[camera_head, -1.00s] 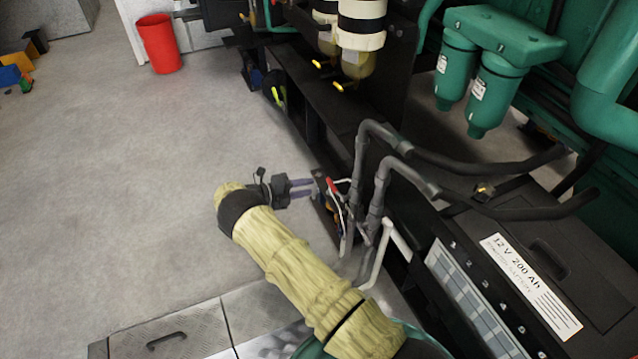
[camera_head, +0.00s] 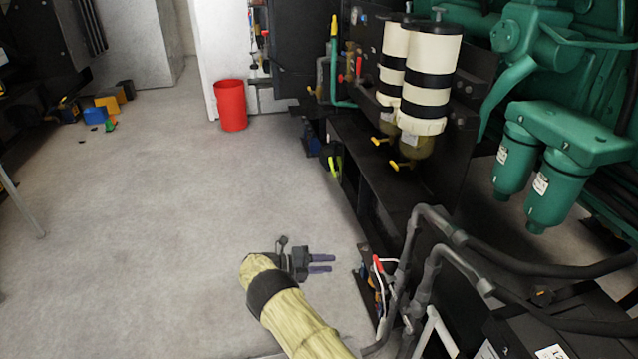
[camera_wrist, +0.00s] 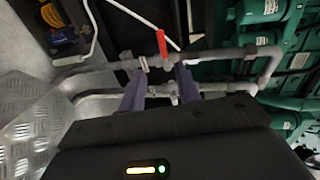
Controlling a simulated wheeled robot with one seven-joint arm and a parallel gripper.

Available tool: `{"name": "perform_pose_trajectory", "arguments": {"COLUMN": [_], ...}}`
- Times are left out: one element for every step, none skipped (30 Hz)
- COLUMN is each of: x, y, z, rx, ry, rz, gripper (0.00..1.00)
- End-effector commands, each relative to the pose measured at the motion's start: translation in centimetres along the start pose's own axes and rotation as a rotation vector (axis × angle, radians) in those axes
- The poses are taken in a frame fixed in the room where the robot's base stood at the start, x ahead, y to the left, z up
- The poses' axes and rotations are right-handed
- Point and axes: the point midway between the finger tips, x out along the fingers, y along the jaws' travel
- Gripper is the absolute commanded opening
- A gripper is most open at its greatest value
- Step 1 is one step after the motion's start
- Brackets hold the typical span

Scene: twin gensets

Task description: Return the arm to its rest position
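My arm, in a pale yellow sleeve, reaches up from the bottom of the head view. My gripper (camera_head: 322,264) is at its end, over the floor and pointing right toward the genset frame. Its two purple fingers are apart with nothing seen between them. In the wrist view my gripper (camera_wrist: 160,80) shows both fingers spread, with grey pipes and a red-handled valve (camera_wrist: 166,46) beyond them. The same red handle (camera_head: 378,265) shows just right of the fingertips in the head view, with a gap between.
Grey hoses (camera_head: 425,230) and the black genset frame (camera_head: 385,215) stand close on the right. Cream filters (camera_head: 428,80) and green filters (camera_head: 550,180) are above. A red bin (camera_head: 231,105) stands at the back. The floor (camera_head: 150,220) to the left is clear.

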Motion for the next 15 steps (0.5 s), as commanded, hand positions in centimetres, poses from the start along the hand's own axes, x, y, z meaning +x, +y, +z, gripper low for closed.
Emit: {"name": "perform_pose_trajectory", "arguments": {"x": [0.1, 0.1, 0.3, 0.5, 0.8, 1.2, 1.6, 2.0, 2.6, 3.0, 3.4, 4.0, 4.3, 4.7, 5.1], "y": [-0.1, -0.1, -0.3, -0.5, -0.8, -1.2, -1.6, -2.0, -2.6, -3.1, -3.6, -4.2, -4.7, -5.1, -5.7], "z": [0.0, 0.0, 0.0, -0.1, -0.2, -0.3, -0.5, -0.6, -1.0, -1.3, -1.6, -2.1, -2.6, -3.0, -3.6], "rx": [0.003, 0.008, 0.019, 0.034, 0.053, 0.087, 0.119, 0.155, 0.211, 0.258, 0.308, 0.378, 0.430, 0.484, 0.553], "ry": [0.001, 0.003, 0.009, 0.015, 0.024, 0.038, 0.053, 0.068, 0.095, 0.116, 0.141, 0.176, 0.203, 0.231, 0.270], "rz": [0.002, 0.006, 0.014, 0.024, 0.036, 0.060, 0.081, 0.103, 0.139, 0.167, 0.196, 0.233, 0.261, 0.288, 0.322], "gripper": [0.33, 0.33, 0.33, 0.33, 0.33, 0.33, 0.33, 0.33, 0.33, 0.33, 0.33, 0.33, 0.33, 0.33, 0.33]}}
